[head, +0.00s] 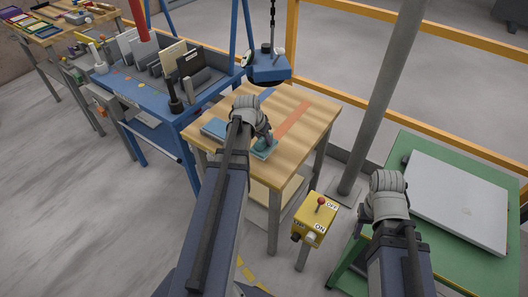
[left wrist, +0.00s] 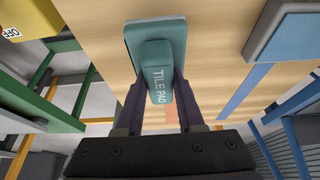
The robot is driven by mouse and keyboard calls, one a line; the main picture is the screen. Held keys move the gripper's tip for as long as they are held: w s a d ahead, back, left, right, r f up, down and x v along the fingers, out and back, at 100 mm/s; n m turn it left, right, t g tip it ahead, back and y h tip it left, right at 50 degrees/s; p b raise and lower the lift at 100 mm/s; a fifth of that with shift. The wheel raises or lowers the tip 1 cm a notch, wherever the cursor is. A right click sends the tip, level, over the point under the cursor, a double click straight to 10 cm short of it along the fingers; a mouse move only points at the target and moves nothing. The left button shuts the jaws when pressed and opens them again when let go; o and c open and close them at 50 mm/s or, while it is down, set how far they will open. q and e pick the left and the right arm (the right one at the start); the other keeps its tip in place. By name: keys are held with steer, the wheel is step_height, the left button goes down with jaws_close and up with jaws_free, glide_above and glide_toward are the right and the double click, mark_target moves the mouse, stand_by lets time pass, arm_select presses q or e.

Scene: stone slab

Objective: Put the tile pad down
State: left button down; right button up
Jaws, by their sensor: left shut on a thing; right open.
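The teal tile pad (left wrist: 150,40), lettered TILE PAD on its raised grip, sits between the two dark fingers of my left gripper (left wrist: 162,82) in the left wrist view. The fingers are shut on the grip. In the head view the left gripper (head: 264,138) is over the wooden table (head: 312,112), and part of the pad (head: 262,154) shows beside my arm. I cannot tell whether the pad touches the tabletop. An orange strip (head: 294,120) and a blue strip (head: 264,101) mark the tabletop. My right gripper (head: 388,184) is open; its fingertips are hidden.
A blue-grey block (left wrist: 290,32) lies on the table beside the pad. A blue lifting device (head: 268,66) hangs on a chain above the table's back edge. A yellow switch box (head: 312,222) stands in front. A green table (head: 420,155) bears a grey slab (head: 462,192).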

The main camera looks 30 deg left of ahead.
mark_target(264, 145)
arm_select(q)
steer(key=shift+f+b, duration=1.75)
steer(key=shift+f, duration=0.05)
steer(key=shift+f, duration=0.1)
steer(key=shift+f, duration=0.15)
steer(key=c, duration=0.5)
jaws_free()
steer(key=shift+r, duration=0.2)
steer(key=shift+r, duration=0.15)
steer(key=p+v, duration=1.1)
steer(key=v, duration=0.1)
steer(key=shift+d, duration=0.1)
